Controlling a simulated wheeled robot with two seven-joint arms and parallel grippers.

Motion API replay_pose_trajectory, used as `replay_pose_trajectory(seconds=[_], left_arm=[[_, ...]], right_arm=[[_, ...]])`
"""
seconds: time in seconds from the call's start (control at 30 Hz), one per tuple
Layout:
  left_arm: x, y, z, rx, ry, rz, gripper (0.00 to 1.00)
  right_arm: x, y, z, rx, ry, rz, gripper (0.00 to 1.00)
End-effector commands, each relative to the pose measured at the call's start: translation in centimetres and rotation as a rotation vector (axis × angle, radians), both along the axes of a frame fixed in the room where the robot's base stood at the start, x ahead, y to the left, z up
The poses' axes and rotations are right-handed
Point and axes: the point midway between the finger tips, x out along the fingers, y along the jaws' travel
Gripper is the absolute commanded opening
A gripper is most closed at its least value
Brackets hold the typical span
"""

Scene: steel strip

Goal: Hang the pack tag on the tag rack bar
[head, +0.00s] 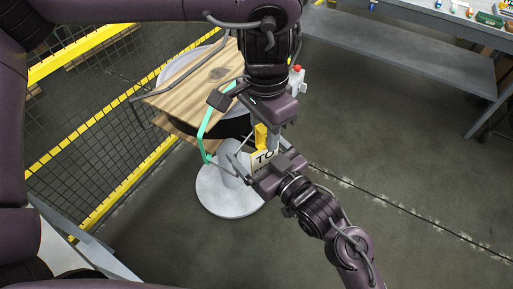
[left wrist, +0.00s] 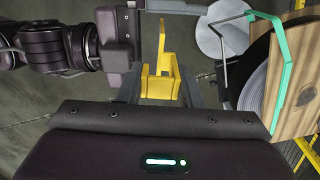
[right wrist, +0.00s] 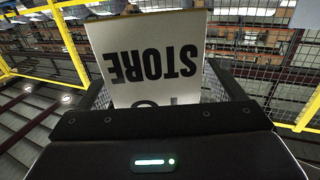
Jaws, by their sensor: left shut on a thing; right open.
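The pack tag is a white card (head: 262,157) with black lettering and a yellow holder (head: 262,136) above it. My left gripper (head: 265,130) points down and is shut on the yellow holder, which also shows in the left wrist view (left wrist: 160,86). My right gripper (head: 246,170) is open, close to the card's lower part. In the right wrist view the card (right wrist: 150,60) stands large between the open fingers, its word "STORE" upside down. Whether the fingers touch the card cannot be told. I cannot identify the tag rack bar with certainty.
A reel with wooden boards (head: 205,80) and a teal bent bar (head: 205,130) stands close by, above a round grey base (head: 222,200). Yellow-edged mesh fencing (head: 90,125) runs along the left. A grey workbench (head: 400,50) is at the upper right. Floor on the right is open.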

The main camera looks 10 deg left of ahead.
Motion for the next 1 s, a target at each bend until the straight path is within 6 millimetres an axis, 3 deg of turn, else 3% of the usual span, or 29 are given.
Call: replay_pose_trajectory(seconds=[0.17,0.53,0.57,0.73,1.0], left_arm=[[0.00,0.00,0.01,0.000,0.000,0.000,0.10],[0.04,-0.02,0.01,0.000,-0.001,0.000,0.10],[0.04,-0.02,0.02,-0.001,-0.002,0.000,0.35],[0.03,-0.01,0.02,-0.001,-0.001,0.000,0.57],[0.02,0.00,0.06,-0.001,-0.001,0.000,0.57]], right_arm=[[0.01,-0.01,-0.01,0.000,0.000,0.000,0.89],[-0.05,0.00,0.00,0.000,0.000,0.001,0.42],[-0.06,0.01,0.02,0.000,0.000,0.001,0.41],[-0.04,0.00,0.01,0.001,0.001,0.000,0.41],[-0.01,-0.03,0.00,0.001,0.001,0.000,0.41]])
